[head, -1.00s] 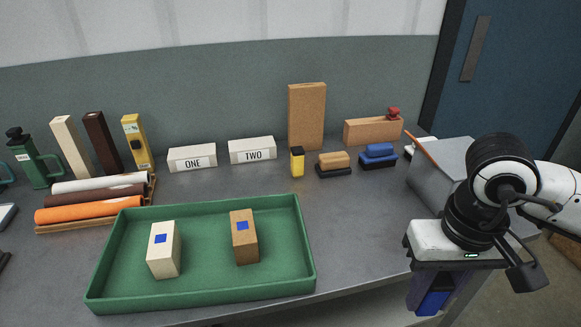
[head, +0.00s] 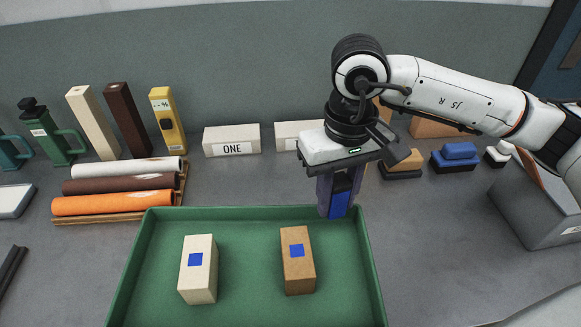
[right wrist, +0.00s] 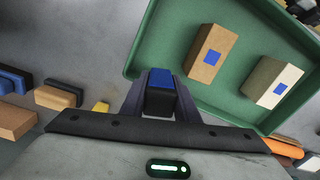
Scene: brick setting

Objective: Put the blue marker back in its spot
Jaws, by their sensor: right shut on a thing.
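The blue marker, a blue block with a black end, is in my right gripper (head: 339,205), near the back right corner of the green tray (head: 372,268). In the right wrist view the blue marker (right wrist: 160,98) sits between the two fingers of the right gripper (right wrist: 160,90), beside the tray edge. The gripper is shut on it and points down. A yellow marker shows only as a small yellow piece (right wrist: 101,107) in the right wrist view; my gripper hides it in the head view. My left gripper is not in view.
The tray holds a cream block (head: 198,275) and a tan block (head: 298,265), each with a blue square on top. Labelled white blocks, ONE (head: 232,140) and a partly hidden one (head: 300,133), stand behind. Brush-like blocks (head: 455,157) and a grey box (head: 535,205) are right.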

